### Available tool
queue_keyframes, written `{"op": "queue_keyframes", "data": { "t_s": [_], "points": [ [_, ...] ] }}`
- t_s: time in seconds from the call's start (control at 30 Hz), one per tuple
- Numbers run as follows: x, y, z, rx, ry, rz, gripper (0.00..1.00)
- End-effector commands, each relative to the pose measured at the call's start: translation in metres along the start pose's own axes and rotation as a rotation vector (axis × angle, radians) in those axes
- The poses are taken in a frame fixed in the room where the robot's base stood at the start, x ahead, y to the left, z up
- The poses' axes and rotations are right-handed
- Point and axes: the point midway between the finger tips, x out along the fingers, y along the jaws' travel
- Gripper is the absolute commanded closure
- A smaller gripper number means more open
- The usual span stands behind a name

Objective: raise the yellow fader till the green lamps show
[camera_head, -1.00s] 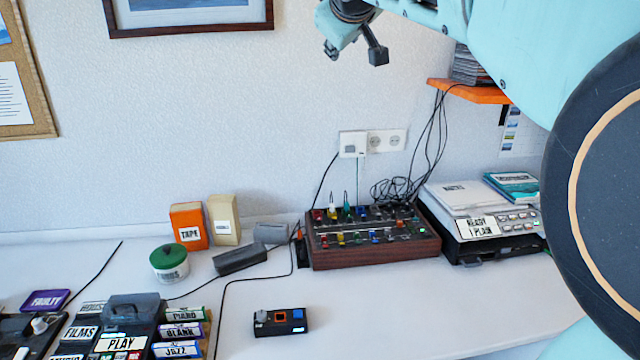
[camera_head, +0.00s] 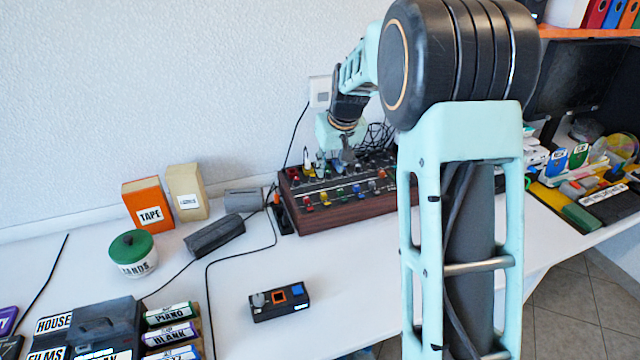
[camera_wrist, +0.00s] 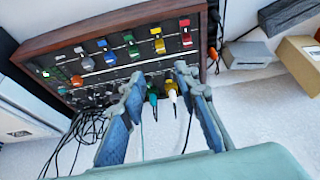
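The mixer (camera_head: 345,212) is a wood-sided box with a dark panel of coloured knobs, at the wall in the head view. The yellow fader cap (camera_head: 325,199) is in its front row between red and green caps. In the wrist view the mixer appears turned around, with the yellow cap (camera_wrist: 157,39) above the fingertips. My gripper (camera_wrist: 160,75) is open and empty, its fingers over the panel's rear part and apart from the yellow cap. In the head view my gripper (camera_head: 347,155) hangs over the mixer's back. A small green light (camera_wrist: 45,75) shows at the panel's left.
A white plug (camera_wrist: 172,96) and a green plug (camera_wrist: 152,96) stand at the panel's rear edge, near my fingers. Black cables (camera_head: 377,137) gather behind the mixer. A small black box (camera_head: 279,300) lies in front. The white table around it is mostly free.

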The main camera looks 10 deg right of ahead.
Motion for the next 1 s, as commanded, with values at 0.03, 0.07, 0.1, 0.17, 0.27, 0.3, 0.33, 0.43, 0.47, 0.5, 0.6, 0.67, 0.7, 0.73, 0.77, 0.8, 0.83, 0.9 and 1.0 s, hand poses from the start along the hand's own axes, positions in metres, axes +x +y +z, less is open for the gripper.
{"op": "queue_keyframes", "data": {
  "t_s": [0.03,0.07,0.1,0.17,0.27,0.3,0.33,0.43,0.47,0.5,0.6,0.67,0.7,0.73,0.77,0.8,0.83,0.9,1.0],
  "points": [
    [0.006,0.001,0.006,0.019,-0.013,-0.013,0.71],
    [0.008,0.001,0.009,0.026,-0.018,-0.019,0.71],
    [0.011,0.0,0.011,0.032,-0.022,-0.024,0.71],
    [0.015,0.0,0.013,0.036,-0.026,-0.028,0.71],
    [0.026,-0.001,0.014,0.036,-0.028,-0.029,0.71],
    [0.032,-0.001,0.014,0.036,-0.028,-0.029,0.71],
    [0.037,-0.001,0.014,0.035,-0.029,-0.029,0.71],
    [0.057,-0.002,0.015,0.035,-0.03,-0.029,0.71],
    [0.063,-0.002,0.015,0.035,-0.029,-0.029,0.71],
    [0.071,-0.002,0.015,0.035,-0.029,-0.029,0.71],
    [0.088,-0.002,0.015,0.036,-0.027,-0.028,0.71],
    [0.097,-0.003,0.015,0.036,-0.027,-0.028,0.71],
    [0.102,-0.003,0.015,0.036,-0.027,-0.028,0.71],
    [0.106,-0.003,0.015,0.036,-0.026,-0.028,0.71],
    [0.109,-0.003,0.015,0.036,-0.025,-0.027,0.71],
    [0.112,-0.003,0.014,0.035,-0.025,-0.027,0.71],
    [0.114,-0.003,0.014,0.035,-0.025,-0.027,0.71],
    [0.117,-0.003,0.014,0.035,-0.024,-0.027,0.71],
    [0.12,-0.003,0.014,0.035,-0.024,-0.027,0.71]
  ]
}}
